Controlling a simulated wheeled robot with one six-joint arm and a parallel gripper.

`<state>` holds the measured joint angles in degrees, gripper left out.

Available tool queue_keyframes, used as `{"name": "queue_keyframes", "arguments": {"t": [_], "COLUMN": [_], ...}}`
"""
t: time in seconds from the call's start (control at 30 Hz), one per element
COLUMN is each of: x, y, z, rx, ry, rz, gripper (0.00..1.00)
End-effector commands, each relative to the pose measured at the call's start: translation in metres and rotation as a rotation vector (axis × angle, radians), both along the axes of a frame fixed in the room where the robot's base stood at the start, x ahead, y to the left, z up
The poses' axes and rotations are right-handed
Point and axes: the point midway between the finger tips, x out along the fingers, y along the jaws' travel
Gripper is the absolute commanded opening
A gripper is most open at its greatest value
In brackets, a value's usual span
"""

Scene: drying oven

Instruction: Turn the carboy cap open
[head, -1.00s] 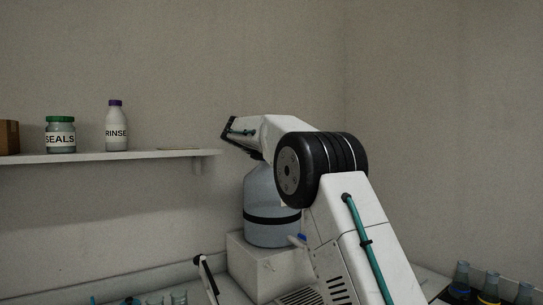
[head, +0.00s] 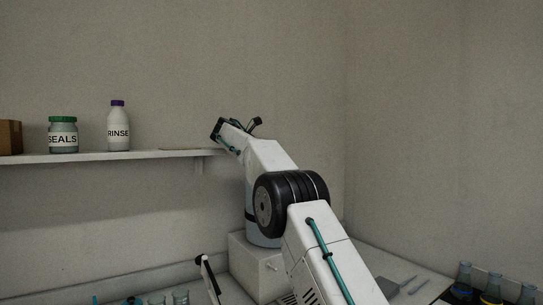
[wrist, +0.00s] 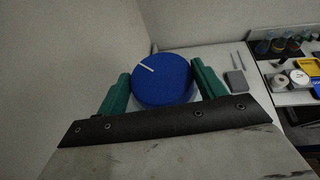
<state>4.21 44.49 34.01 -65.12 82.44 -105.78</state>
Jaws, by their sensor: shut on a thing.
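The blue round cap (wrist: 163,80) with a white line near its upper left edge fills the middle of the wrist view. My gripper (wrist: 163,88) has its green fingers on both sides of the cap and is shut on it. The carboy (head: 262,239) is a pale blue bottle with a dark band, standing upright on a white block (head: 255,268) in the head view. My arm hides most of the carboy, its neck and the fingers there. How far the cap is turned on the neck cannot be told.
A wall shelf (head: 150,155) at the left bears a SEALS jar (head: 63,135), a RINSE bottle (head: 118,127) and a brown box (head: 10,136). Glassware stands at the front left and several flasks (head: 493,286) at the right. A grey flat item (wrist: 236,83) lies on the bench.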

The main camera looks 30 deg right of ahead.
Motion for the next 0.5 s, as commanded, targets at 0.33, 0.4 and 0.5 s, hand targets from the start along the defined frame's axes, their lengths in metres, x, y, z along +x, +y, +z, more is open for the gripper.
{"name": "queue_keyframes", "arguments": {"t": [0.33, 0.4, 0.5], "x": [0.0000, 0.0000, -0.0001], "y": [-0.0001, -0.0002, 0.0006], "z": [-0.0004, -0.0003, 0.0003], "rx": [0.001, 0.000, 0.000], "ry": [0.001, 0.001, 0.001], "rz": [0.000, 0.000, 0.001], "gripper": [0.91, 0.91, 0.91]}}
